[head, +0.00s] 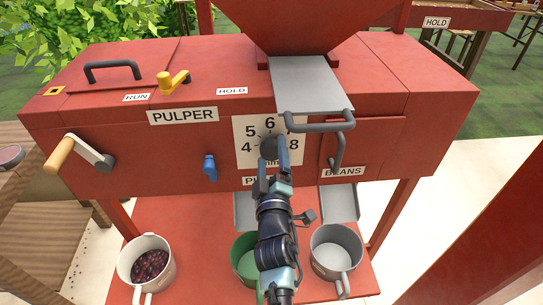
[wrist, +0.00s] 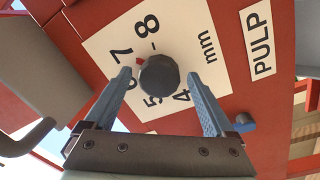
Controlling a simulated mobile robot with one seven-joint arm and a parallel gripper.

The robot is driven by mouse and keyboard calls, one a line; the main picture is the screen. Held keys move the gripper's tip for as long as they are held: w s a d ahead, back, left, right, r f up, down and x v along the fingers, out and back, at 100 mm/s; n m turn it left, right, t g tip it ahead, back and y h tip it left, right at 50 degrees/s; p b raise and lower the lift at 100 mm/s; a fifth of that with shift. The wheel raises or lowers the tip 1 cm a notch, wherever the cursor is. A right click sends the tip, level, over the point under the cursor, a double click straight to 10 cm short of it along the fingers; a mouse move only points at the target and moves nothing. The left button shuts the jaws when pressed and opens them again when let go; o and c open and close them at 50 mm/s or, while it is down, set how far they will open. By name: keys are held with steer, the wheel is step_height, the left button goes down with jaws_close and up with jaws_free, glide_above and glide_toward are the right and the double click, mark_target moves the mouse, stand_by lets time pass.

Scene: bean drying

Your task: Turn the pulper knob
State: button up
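The pulper knob is a dark round knob (head: 268,148) on a white dial plate (head: 241,127) marked 4 to 8 and mm, on the front of the red pulper (head: 135,170). In the wrist view the knob (wrist: 159,78) is in the middle, with a small red mark at its edge on the side of the 7. My gripper (wrist: 159,74) is open, its two blue-grey fingers on either side of the knob with visible gaps. In the head view my gripper (head: 275,160) is in front of the dial and hides part of it; depth to the knob is hard to tell.
A grey handle (head: 330,125) juts out right of the dial, and a blue lever (head: 210,166) is to its left. Below stand a cup of dark red cherries (head: 146,240), a green cup (head: 240,250) and a grey cup (head: 336,235). A wooden-handled crank (head: 62,153) is at left.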

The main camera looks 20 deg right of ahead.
stand_by(0.3)
steer(key=r+b+v, duration=0.1)
steer(key=v, duration=1.2)
steer(key=shift+f, duration=0.4)
